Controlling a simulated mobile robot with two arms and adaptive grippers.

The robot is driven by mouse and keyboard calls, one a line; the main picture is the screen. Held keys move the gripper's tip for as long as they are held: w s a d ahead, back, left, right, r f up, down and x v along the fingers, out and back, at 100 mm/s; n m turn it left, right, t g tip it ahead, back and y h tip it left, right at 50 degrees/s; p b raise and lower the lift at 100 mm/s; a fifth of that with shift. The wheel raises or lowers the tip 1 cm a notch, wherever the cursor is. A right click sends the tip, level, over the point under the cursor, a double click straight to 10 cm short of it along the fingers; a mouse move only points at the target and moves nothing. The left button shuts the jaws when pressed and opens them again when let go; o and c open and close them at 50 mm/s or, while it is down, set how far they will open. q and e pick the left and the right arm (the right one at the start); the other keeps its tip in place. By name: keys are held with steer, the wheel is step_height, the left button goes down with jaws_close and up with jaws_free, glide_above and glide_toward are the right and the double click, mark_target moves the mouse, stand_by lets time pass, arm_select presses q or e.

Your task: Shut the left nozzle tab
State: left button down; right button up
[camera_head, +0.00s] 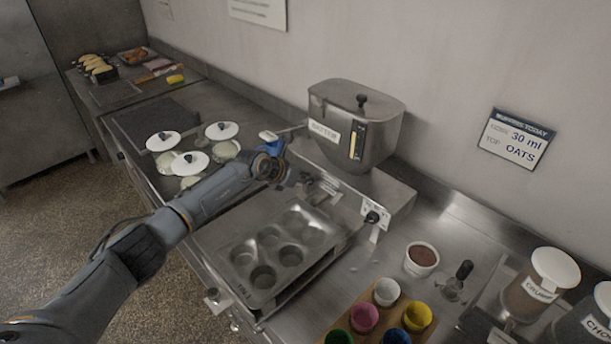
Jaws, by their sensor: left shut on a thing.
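The steel batter hopper (383,117) stands against the wall, with a lid knob, a label and a yellow sight gauge on its front. My left arm reaches in from the left, and its gripper (304,181) is at the left of the nozzle area, below and left of the hopper. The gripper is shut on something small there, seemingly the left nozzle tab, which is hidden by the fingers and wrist. A muffin tin (241,252) with several cups sits below the nozzles, in front of the hopper's base. My right gripper is out of view.
A dark knob (372,217) sits on the base's right front. White-lidded bowls (190,163) stand left of my wrist. A tray of coloured cups, a ramekin of brown filling (422,257) and topping jars (541,284) stand right. A sign (516,139) hangs on the wall.

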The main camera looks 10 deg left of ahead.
arm_select(q)
steer(key=shift+w+d+r+g+y, duration=0.1)
steer(key=shift+w+r+g+y, duration=0.1)
steer(key=shift+r+g+y, duration=0.35)
steer(key=shift+f+g, duration=0.2)
steer(key=shift+g, duration=0.05)
steer(key=c, duration=1.3)
jaws_free()
steer(key=v, duration=1.2)
steer(key=shift+f, duration=0.1)
